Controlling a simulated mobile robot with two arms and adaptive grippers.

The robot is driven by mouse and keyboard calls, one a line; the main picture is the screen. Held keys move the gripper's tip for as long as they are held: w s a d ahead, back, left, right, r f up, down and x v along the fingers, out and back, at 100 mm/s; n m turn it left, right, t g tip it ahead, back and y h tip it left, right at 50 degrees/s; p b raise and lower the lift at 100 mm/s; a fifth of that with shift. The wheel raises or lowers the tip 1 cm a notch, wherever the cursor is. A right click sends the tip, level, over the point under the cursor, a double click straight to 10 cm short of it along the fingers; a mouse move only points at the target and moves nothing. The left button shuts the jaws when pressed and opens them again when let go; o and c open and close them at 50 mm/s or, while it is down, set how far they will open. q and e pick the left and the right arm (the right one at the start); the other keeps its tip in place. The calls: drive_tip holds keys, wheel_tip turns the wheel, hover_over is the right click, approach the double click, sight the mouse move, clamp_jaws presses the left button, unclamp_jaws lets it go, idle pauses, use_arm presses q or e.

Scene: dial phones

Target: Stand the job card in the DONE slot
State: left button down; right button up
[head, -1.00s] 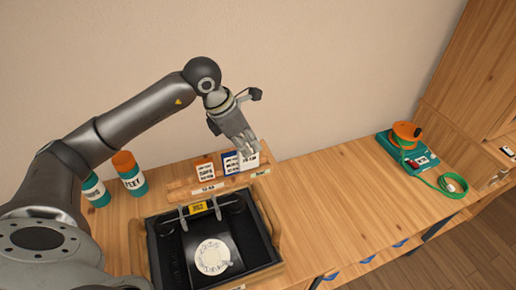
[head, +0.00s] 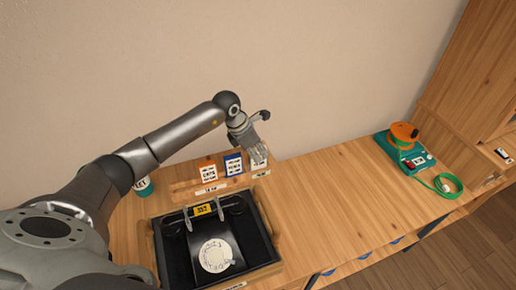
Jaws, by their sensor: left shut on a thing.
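A wooden card rack (head: 185,186) stands at the back of the bench, with a white label (head: 210,189) at its left and a green-lettered label (head: 261,174) at its right. An orange-edged card (head: 208,173) and a blue-edged card (head: 234,165) stand upright in it. My left gripper (head: 258,156) is shut on a white card (head: 260,165) at the rack's right end, above the green-lettered label. The fingers cover the card's top. I cannot tell whether its lower edge is seated in the slot. My right gripper is out of view.
A black tray (head: 267,244) with wooden sides holds a dial phone (head: 214,255) with a yellow tag (head: 202,209), in front of the rack. A teal bottle (head: 143,187) is partly behind my left arm. A cable reel (head: 404,134) stands right. The bench between is clear.

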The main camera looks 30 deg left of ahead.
use_arm(q)
drive_tip(key=shift+f, duration=0.1)
drive_tip(key=c, duration=1.9)
unclamp_jaws()
drive_tip(key=shift+f, duration=0.1)
drive_tip(key=o, duration=0.5)
drive_tip(key=shift+r, duration=0.35)
drive_tip(key=b+v, duration=0.3)
drive_tip(key=v, duration=0.9)
drive_tip(key=shift+f, duration=0.1)
